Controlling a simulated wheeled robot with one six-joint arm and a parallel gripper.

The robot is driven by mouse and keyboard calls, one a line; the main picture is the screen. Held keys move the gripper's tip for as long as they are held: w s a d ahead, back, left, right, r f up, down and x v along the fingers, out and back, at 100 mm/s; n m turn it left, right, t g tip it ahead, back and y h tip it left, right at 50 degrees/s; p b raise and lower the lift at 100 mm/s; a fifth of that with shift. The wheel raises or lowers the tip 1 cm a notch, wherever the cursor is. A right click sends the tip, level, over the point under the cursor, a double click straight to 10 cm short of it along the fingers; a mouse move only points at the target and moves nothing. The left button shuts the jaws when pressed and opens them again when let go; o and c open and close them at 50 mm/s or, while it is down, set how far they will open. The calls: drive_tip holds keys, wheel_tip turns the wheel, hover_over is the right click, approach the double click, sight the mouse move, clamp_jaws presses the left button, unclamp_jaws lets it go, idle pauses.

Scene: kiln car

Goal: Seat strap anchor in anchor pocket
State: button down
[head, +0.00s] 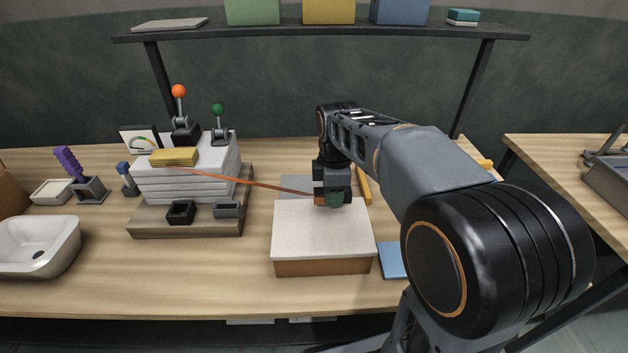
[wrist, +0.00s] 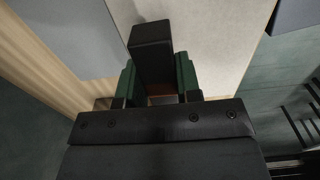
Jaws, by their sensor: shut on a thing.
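My gripper (head: 334,199) is low over the pale-topped box, right of the kiln car. It is shut on the strap anchor, which is mostly hidden by the jaws in the head view. In the wrist view a dark block (wrist: 152,45), apparently the anchor, stands between the green jaw pads of my gripper (wrist: 157,82). An orange strap (head: 255,184) runs taut from the car's stack to the gripper. Two small dark sockets, one square (head: 181,212) and one wider and greyer (head: 228,210), sit on the car's front deck; I cannot tell which is the anchor pocket.
The kiln car (head: 140,222) carries white slabs (head: 188,185), a yellow block (head: 174,156) and two ball-topped levers. The pale-topped box (head: 322,240) stands under my gripper; whether they touch is unclear. A white basin (head: 38,245) is at left. Table between car and box is clear.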

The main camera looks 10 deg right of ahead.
drive_tip(key=w+d+f, duration=0.1)
drive_tip(key=w+f, duration=0.2)
drive_tip(key=w, duration=0.1)
drive_tip(key=w+d+f, duration=0.1)
drive_tip(key=w+f, duration=0.2)
drive_tip(key=w, duration=0.2)
drive_tip(key=w+d+f, duration=0.1)
drive_tip(key=w+f, duration=0.2)
drive_tip(key=w, duration=0.1)
drive_tip(key=shift+w+f, duration=0.1)
drive_tip(key=shift+w, duration=0.1)
drive_tip(key=shift+w+f, duration=0.25)
drive_tip(key=shift+f, duration=1.6)
drive_tip(key=shift+f, duration=0.1)
drive_tip(key=c, duration=0.8)
unclamp_jaws()
